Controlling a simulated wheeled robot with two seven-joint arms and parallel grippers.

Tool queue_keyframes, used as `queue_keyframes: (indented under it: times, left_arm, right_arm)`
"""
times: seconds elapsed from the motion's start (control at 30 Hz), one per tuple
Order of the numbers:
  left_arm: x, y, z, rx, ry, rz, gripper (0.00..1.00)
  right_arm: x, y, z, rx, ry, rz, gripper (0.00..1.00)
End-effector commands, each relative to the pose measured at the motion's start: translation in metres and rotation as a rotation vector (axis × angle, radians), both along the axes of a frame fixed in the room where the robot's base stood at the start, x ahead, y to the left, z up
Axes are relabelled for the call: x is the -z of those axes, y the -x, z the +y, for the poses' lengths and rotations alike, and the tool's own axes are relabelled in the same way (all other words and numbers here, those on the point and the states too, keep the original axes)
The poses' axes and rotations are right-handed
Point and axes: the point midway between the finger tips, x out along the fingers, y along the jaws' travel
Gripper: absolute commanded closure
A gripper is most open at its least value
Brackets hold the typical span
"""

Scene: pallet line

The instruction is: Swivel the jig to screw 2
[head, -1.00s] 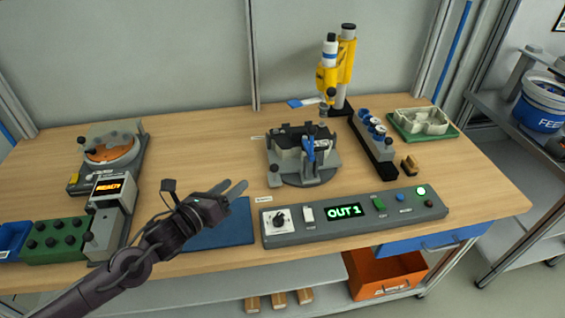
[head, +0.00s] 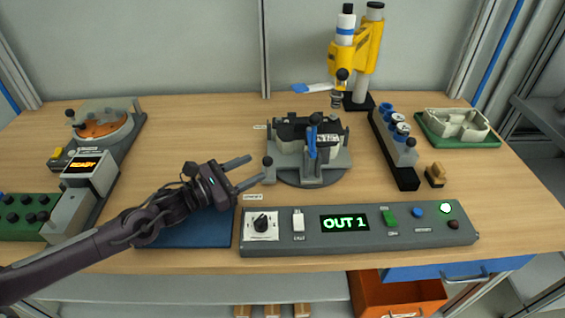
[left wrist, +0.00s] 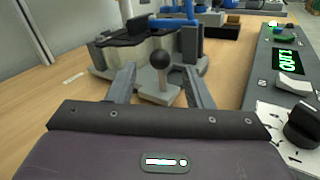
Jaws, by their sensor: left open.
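The jig (head: 327,167) is a grey round turntable with a dark-topped block and a blue clamp, in the middle of the bench in the head view. A lever with a dark ball knob (head: 268,161) sticks out at its left side. My left gripper (head: 257,169) is open, its two fingers pointing right at the knob. In the left wrist view the jig (left wrist: 190,62) is ahead, and the knob (left wrist: 160,58) shows between the two fingers (left wrist: 160,88), slightly beyond their tips. I cannot tell whether they touch it. My right gripper is not in view.
A control box (head: 360,235) reading OUT 1 lies in front of the jig. A yellow screwdriver stand (head: 362,55) is behind it. A socket rack (head: 396,150) and green tray (head: 455,140) are at right. A blue mat (head: 190,230) lies under my left arm.

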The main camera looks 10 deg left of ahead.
Motion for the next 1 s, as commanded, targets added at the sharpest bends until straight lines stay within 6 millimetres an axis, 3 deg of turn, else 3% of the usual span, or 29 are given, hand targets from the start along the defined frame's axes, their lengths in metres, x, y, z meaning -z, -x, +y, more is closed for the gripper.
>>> queue_keyframes:
  times: [0.53,0.93,1.0]
  left_arm:
    - [-0.001,-0.053,-0.045,-0.002,0.003,0.0,0.54]
    - [0.001,-0.059,-0.05,0.0,0.0,0.001,0.54]
    - [0.001,-0.059,-0.05,0.0,0.001,0.001,0.63]
  right_arm:
    - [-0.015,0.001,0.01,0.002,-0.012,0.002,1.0]
    - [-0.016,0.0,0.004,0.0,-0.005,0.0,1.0]
    - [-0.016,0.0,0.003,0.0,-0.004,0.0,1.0]
